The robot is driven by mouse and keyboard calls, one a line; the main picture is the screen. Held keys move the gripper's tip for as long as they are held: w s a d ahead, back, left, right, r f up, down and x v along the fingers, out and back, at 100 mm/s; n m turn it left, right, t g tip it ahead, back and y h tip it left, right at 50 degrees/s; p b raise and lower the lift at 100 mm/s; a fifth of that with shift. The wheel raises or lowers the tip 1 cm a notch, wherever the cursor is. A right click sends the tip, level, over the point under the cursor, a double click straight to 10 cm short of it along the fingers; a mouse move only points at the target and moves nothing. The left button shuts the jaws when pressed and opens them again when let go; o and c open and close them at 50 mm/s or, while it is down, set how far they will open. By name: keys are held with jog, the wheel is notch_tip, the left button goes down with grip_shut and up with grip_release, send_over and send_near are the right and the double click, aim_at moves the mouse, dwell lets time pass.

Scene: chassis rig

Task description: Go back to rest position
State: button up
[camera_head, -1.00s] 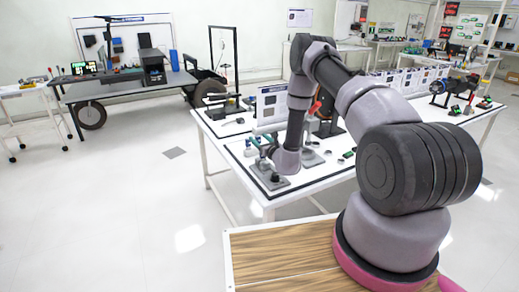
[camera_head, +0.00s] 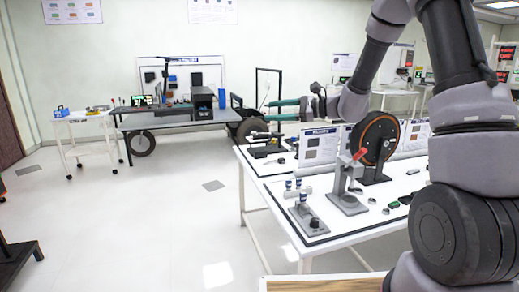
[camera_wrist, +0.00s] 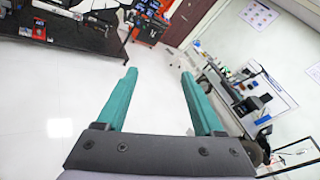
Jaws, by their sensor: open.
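My gripper (camera_head: 268,110) is raised in the air, its green fingers pointing left in the head view, above and behind the left end of the white worktable (camera_head: 262,186). In the wrist view my gripper (camera_wrist: 159,75) has its two green fingers spread wide apart. Nothing is between them, only pale floor beyond. My arm is lifted at the right of the head view and folds over towards the left. The gripper appears clear of the things on the table.
The worktable bears a grey stand with a red handle (camera_head: 349,185), a black wheel with an orange rim (camera_head: 379,138) and small parts. A dark bench (camera_head: 170,118) and a white trolley (camera_head: 85,119) stand at the back left. The floor between is free.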

jog(key=s+d+r+n+g+h, duration=0.1)
jog(key=s+d+r+n+h, duration=0.15)
jog(key=s, duration=0.35)
jog(key=s+d+r+n+g+h, duration=0.1)
jog(key=s+n, duration=0.2)
jog(key=s, duration=0.2)
jog(key=s+d+r+n+g+h, duration=0.1)
jog(key=s+d+r+n+h, duration=0.1)
jog(key=s, duration=0.4)
jog(key=s+d+r+n+t+h, duration=0.1)
jog(key=s+d+n+t+h, duration=0.1)
jog(key=s+d+h, duration=0.2)
jog(key=s+d+r+n+t+h, duration=0.2)
jog(key=s+d, duration=0.4)
jog(key=d, duration=0.4)
jog(key=shift+s+r+t+h, duration=0.25)
jog(key=shift+t+h, duration=0.35)
jog(key=shift+h, duration=0.45)
